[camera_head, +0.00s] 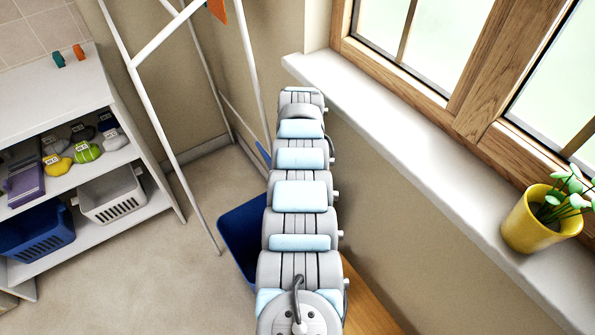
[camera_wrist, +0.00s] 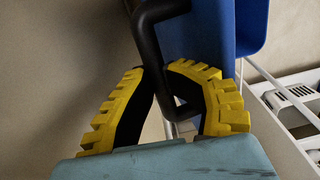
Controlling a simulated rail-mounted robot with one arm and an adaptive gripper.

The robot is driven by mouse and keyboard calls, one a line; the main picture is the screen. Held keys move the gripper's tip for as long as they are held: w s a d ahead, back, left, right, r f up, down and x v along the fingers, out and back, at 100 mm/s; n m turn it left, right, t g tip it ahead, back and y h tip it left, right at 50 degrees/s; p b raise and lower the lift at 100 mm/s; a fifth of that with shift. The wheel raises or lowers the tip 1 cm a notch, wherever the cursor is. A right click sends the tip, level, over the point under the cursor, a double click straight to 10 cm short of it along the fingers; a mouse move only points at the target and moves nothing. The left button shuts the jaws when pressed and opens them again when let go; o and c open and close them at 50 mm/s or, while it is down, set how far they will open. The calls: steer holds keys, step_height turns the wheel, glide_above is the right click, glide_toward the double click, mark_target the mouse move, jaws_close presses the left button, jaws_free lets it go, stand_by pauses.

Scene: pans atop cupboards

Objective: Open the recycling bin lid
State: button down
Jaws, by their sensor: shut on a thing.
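The blue recycling bin (camera_head: 240,235) stands on the floor left of my arm, which hides much of it. A narrow blue strip (camera_head: 262,153) shows beyond it, beside the arm; I cannot tell if it is the lid's edge. In the wrist view my gripper (camera_wrist: 165,75) has its yellow ridged fingers shut on a bent black handle (camera_wrist: 152,38). The handle lies in front of a flat blue panel (camera_wrist: 208,40), and more blue bin wall (camera_wrist: 252,25) shows to the right. My gripper is hidden in the head view. How far the lid is open cannot be told.
A white drying rack (camera_head: 155,120) stands close behind and left of the bin. White shelves (camera_head: 90,178) with a grey basket (camera_head: 112,195) and a blue basket (camera_head: 38,232) are at the left. A window sill with a yellow plant pot (camera_head: 540,220) runs along the right. Floor between is clear.

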steer(key=shift+f, duration=0.1)
stand_by(0.3)
steer(key=c, duration=1.1)
jaws_free()
steer(key=shift+d+r, duration=0.1)
steer(key=shift+r, duration=1.1)
step_height(320, 180, up, 10)
steer(key=shift+w+f, duration=0.1)
steer(key=shift+f, duration=0.05)
